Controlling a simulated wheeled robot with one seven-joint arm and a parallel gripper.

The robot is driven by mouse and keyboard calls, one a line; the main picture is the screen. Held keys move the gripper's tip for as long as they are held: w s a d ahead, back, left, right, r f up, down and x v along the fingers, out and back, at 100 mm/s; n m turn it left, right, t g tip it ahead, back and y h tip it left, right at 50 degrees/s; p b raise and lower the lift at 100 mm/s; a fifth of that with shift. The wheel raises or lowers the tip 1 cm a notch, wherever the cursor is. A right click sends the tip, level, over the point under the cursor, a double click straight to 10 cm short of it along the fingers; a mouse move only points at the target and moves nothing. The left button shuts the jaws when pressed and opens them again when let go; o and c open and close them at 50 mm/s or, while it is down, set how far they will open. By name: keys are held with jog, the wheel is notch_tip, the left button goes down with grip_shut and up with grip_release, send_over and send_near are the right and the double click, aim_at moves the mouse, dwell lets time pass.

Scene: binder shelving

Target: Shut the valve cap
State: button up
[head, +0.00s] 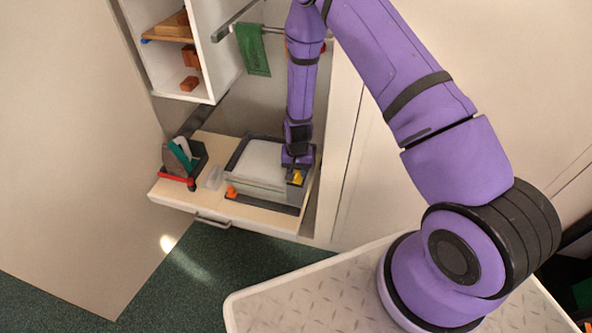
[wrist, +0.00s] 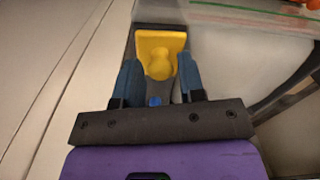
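A yellow piece with a rounded knob (wrist: 160,57), which looks like the valve cap, sits on a square yellow plate in the wrist view. In the head view it shows as a small yellow patch (head: 297,177) at the right front of a grey box (head: 262,187). My gripper (wrist: 158,70) has its two blue fingers apart, one on each side of the knob, with small gaps visible. In the head view my gripper (head: 296,168) points down over the yellow piece and partly hides it. I cannot tell whether the cap is open or closed.
The grey box stands in a dark tray on a pale drawer or shelf top (head: 265,216). An orange knob (head: 231,191) is at its left front. A dark holder with a red edge (head: 178,180) stands left. A green cloth (head: 253,50) hangs above, beside a white shelf unit (head: 208,85).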

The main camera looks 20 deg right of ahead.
aim_at(295, 181)
jog(key=c, duration=0.5)
jog(key=shift+s+a+f+t+h, duration=0.2)
jog(key=shift+s+f+t+h, duration=0.1)
jog(key=shift+t+h, duration=0.15)
jog(key=shift+c, duration=0.2)
jog(key=o, duration=0.9)
jog(key=r, duration=0.7)
jog(key=s+r, duration=0.1)
jog(key=r, duration=0.2)
jog(key=shift+a+r, duration=0.2)
jog(key=shift+r, duration=0.2)
